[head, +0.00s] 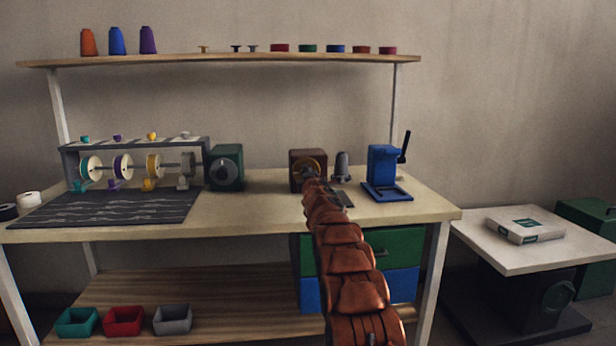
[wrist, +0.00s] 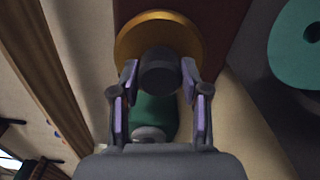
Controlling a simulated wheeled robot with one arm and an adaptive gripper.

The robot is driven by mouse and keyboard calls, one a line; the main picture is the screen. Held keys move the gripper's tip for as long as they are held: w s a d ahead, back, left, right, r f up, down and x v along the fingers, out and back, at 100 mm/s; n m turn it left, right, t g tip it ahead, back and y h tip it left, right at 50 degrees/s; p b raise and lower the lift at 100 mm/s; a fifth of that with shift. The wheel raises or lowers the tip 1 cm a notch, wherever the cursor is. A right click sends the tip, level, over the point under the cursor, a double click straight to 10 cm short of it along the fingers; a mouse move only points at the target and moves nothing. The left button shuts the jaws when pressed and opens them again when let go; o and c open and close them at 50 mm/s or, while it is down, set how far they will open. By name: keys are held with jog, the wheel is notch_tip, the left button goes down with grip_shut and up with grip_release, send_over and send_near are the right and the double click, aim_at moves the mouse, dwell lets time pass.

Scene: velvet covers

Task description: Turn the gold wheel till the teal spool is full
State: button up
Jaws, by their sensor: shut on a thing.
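The gold wheel (head: 316,163) is on the front of a brown box (head: 296,156) at the table's middle; my arm partly covers it. In the wrist view the gold wheel (wrist: 133,40) fills the top middle, with a dark round knob (wrist: 159,72) standing out from it. My gripper (wrist: 160,78) is shut on this knob, one finger on each side; in the head view my arm hides it. The leftmost spool (head: 90,168) on the rack has a pale flange and teal parts above and below it. How full it is cannot be told.
The spool rack (head: 134,143) stands at the left behind a dark mat (head: 108,209). A green box with a grey dial (head: 226,167) is left of the brown box. A grey domed object (head: 342,166) and a blue press (head: 384,168) stand to the right.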

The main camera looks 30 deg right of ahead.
jog(key=m, duration=0.3)
jog(key=shift+m, duration=0.4)
jog(key=shift+m+p, duration=0.8)
jog(key=shift+m, duration=1.4)
jog(key=o, duration=1.1)
jog(key=shift+o, duration=0.2)
jog(key=shift+a+r, duration=0.1)
